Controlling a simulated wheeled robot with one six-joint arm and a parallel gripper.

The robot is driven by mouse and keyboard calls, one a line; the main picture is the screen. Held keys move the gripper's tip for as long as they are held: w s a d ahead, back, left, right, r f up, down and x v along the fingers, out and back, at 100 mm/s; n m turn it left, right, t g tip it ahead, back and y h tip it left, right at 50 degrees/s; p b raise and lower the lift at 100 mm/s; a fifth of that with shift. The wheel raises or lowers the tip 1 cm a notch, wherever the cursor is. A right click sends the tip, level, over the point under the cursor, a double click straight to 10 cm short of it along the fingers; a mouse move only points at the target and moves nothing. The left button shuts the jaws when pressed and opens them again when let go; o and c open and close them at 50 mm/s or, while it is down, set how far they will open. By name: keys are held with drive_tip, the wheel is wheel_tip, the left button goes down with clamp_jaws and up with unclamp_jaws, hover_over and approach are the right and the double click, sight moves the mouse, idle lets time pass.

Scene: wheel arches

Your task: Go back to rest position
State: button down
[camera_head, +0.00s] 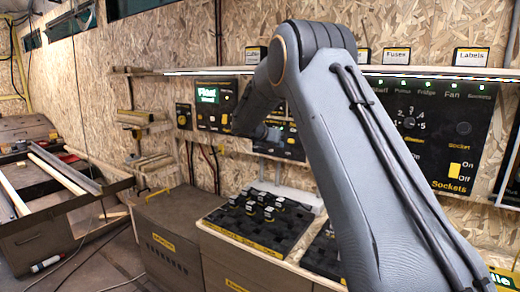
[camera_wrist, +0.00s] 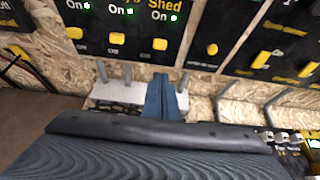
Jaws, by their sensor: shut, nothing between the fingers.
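My gripper (camera_wrist: 160,95) shows in the wrist view as two blue-grey fingers pressed together, shut and empty. The fingertips point toward the lower edge of a black switch panel (camera_wrist: 120,28), with a pale strip of wall fittings behind them. In the head view my arm rises from the lower right, bends at the top and reaches down toward the wall panels. The fingers cannot be made out in that view. A dark ribbed surface, likely part of my own arm, fills the bottom of the wrist view.
In the head view, a black Sockets panel (camera_head: 442,172) hangs on the chipboard wall at right, under a shelf (camera_head: 200,71). A black tray (camera_head: 240,231) with several small labelled blocks lies on the counter below. A wooden workbench (camera_head: 40,215) stands at left. Floor shows between them.

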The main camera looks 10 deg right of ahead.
drive_tip(key=s+a+f+m+g+y, duration=0.2)
drive_tip(key=s+f+m, duration=0.4)
drive_tip(key=s, duration=1.1)
drive_tip(key=s+a+f+m+g+y, duration=0.3)
drive_tip(key=s+m, duration=0.8)
drive_tip(key=s, duration=0.7)
drive_tip(key=s+a+f+m+g+y, duration=0.3)
drive_tip(key=s+a+f+m, duration=0.3)
drive_tip(key=s, duration=1.1)
wheel_tip(320, 180, down, 3)
drive_tip(key=m+y, duration=0.1)
drive_tip(key=m, duration=0.2)
drive_tip(key=shift+s+a+r+m, duration=0.2)
drive_tip(key=shift+s+m, duration=0.1)
drive_tip(key=shift+s, duration=0.1)
